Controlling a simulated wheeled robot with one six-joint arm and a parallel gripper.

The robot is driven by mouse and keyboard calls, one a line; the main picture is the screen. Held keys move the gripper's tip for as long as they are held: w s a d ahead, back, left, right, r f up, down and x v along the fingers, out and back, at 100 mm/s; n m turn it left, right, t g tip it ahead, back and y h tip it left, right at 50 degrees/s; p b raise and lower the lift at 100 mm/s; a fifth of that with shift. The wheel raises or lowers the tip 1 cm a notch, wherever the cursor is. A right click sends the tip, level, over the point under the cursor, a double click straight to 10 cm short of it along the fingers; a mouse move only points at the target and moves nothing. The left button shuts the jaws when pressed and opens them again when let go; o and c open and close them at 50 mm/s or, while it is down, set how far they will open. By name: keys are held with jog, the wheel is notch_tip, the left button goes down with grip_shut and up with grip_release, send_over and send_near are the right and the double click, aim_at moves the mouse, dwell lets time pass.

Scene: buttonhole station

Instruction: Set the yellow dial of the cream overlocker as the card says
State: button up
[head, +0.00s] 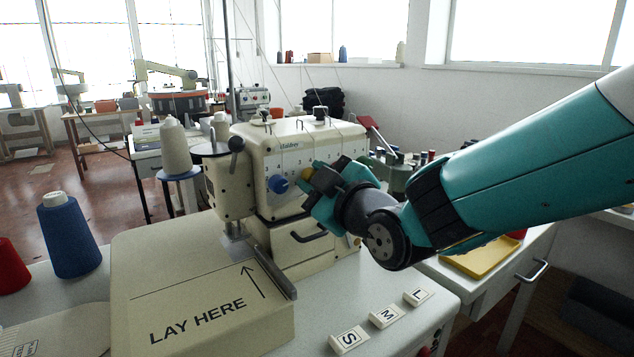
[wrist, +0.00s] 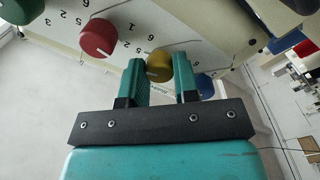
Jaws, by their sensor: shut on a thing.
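The cream overlocker (head: 285,150) stands on the white table with its row of coloured dials facing me. The yellow dial (head: 308,173) shows just left of my gripper (head: 313,181) in the head view, partly covered. In the wrist view the yellow dial (wrist: 159,63) sits between the two teal fingers of my gripper (wrist: 160,78), which is shut on it. Numbers are printed around the dials, appearing upside down in the wrist view. The exact setting of the yellow dial is hard to read. I cannot make out a card with a setting on it.
The blue dial (head: 278,184) is close on the left; the red dial (wrist: 98,37) and green dial (wrist: 20,10) show in the wrist view. S, M and L blocks (head: 387,316) lie in front. A "LAY HERE" board (head: 195,285) and thread cones (head: 68,240) are at left.

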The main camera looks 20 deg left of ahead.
jog(key=o, duration=0.9)
jog(key=shift+o, duration=0.2)
jog(key=b+v, duration=0.3)
jog(key=v, duration=1.4)
jog(key=shift+d, duration=0.2)
jog(key=shift+s, duration=0.15)
